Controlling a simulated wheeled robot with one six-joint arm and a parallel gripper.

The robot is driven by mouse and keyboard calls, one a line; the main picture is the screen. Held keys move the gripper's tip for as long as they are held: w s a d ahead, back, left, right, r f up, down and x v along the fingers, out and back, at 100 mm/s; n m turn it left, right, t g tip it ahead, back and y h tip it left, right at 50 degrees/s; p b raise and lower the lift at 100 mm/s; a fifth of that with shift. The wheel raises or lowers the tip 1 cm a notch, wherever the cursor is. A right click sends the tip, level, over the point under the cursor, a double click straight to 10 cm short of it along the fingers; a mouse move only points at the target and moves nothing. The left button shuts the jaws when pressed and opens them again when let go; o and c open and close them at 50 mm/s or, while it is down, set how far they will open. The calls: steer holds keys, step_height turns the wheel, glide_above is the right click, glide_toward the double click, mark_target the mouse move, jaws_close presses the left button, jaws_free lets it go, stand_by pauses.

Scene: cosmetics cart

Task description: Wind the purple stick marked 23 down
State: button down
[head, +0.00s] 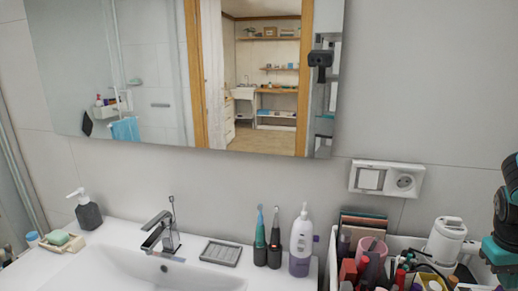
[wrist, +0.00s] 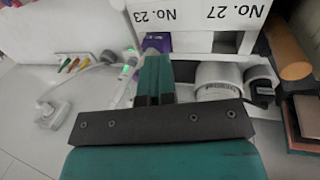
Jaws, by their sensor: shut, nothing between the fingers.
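In the wrist view, a white holder (wrist: 190,18) carries the labels "No. 23" and "No. 27", which appear upside down. A purple piece (wrist: 153,43) shows at the "No. 23" label, just beyond my fingertips; I take it to be the purple stick, and its lower part is hidden. My gripper (wrist: 155,62) is shut and empty, its teal fingers pointing at the purple piece. I cannot tell whether they touch it. In the head view, part of my teal and dark arm shows at the right edge; the fingertips and the purple stick cannot be made out there.
In the wrist view, white cylinders (wrist: 218,75) stand close right of my fingers. A white cable and plug (wrist: 52,112) lie to the left. In the head view, the crowded cart (head: 340,262) stands right of the sink, with a white roll-like item (head: 445,238) near my arm.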

steer(key=shift+w+d+p, duration=0.15)
steer(key=shift+w+p, duration=0.3)
steer(key=shift+p, duration=0.3)
stand_by(0.4)
stand_by(0.4)
steer(key=shift+w+a, duration=0.2)
steer(key=shift+a, duration=0.1)
step_height(320, 180, up, 6)
steer(key=p, duration=0.5)
